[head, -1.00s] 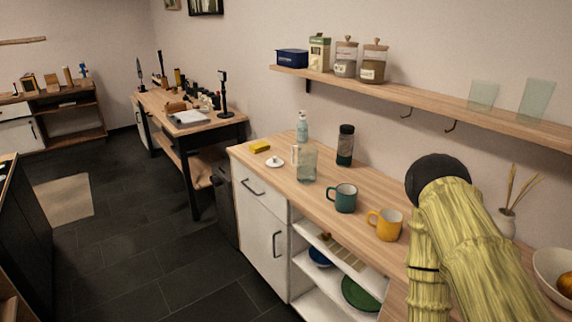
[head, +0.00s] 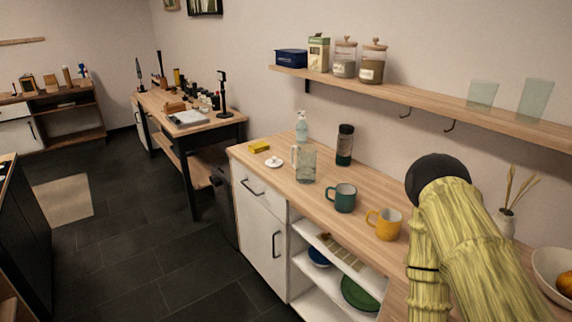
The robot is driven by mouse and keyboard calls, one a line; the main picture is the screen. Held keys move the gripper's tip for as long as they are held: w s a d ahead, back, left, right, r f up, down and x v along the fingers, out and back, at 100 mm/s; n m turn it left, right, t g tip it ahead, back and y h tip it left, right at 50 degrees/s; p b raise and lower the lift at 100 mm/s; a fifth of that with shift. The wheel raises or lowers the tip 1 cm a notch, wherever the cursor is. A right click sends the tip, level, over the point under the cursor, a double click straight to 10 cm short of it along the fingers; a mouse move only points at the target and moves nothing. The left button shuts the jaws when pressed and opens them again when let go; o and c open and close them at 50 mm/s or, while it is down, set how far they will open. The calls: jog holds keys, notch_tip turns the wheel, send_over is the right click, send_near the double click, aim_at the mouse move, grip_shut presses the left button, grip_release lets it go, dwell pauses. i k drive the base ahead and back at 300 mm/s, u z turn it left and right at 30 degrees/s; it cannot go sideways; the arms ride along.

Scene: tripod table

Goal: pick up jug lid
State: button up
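The jug lid (head: 274,162) is a small white disc with a knob on top. It lies flat on the wooden counter near its far left end. A clear glass jug (head: 306,167) stands upright just right of the lid, its handle to the left, and the two are apart. My arm, with a yellow bamboo-like surface and a dark rounded joint, fills the lower right, well away from the lid. My gripper does not show, so its fingers cannot be seen.
A yellow sponge (head: 259,147) lies behind the lid. A soap bottle (head: 302,128), a dark flask (head: 344,146), a green mug (head: 342,198) and a yellow mug (head: 385,224) stand on the counter (head: 318,207). A wall shelf (head: 430,101) runs above.

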aim_at(274, 162)
jog(key=z, duration=0.15)
jog(key=k, duration=0.4)
jog(key=u, duration=1.45)
jog(key=i, duration=1.55)
jog(key=z, duration=0.55)
